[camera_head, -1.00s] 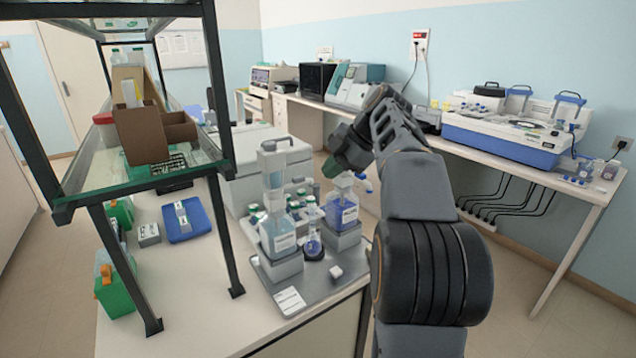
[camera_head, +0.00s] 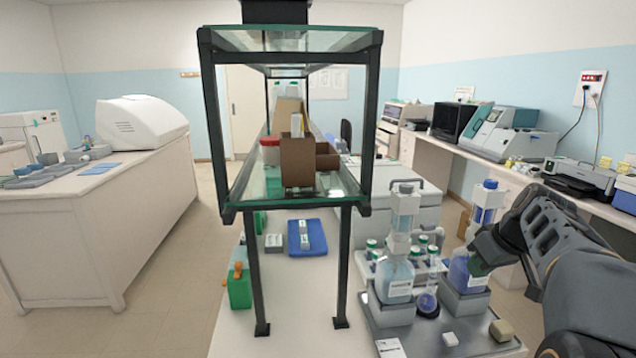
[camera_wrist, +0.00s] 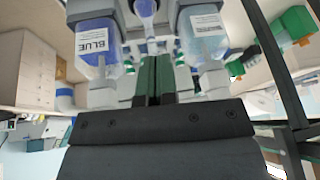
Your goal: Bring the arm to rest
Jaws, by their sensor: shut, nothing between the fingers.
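My arm (camera_head: 565,245) reaches in from the right edge in the head view. My gripper (camera_head: 478,268) points down and left beside the bottle of blue liquid (camera_head: 459,272); from this view I cannot tell whether it touches the bottle. In the wrist view my gripper (camera_wrist: 155,80) has its two dark green fingers together with nothing between them. The wrist view is upside down and shows the bottle labelled BLUE (camera_wrist: 97,45) to the left and a clear-liquid bottle (camera_wrist: 205,38) to the right.
A grey tray (camera_head: 420,342) on the bench holds the bottles and a small flask (camera_head: 427,303). A glass-shelved rack (camera_head: 255,200) with black posts stands left of it. A side bench (camera_head: 590,198) with machines runs along the right wall. Open floor (camera_head: 165,290) lies at left.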

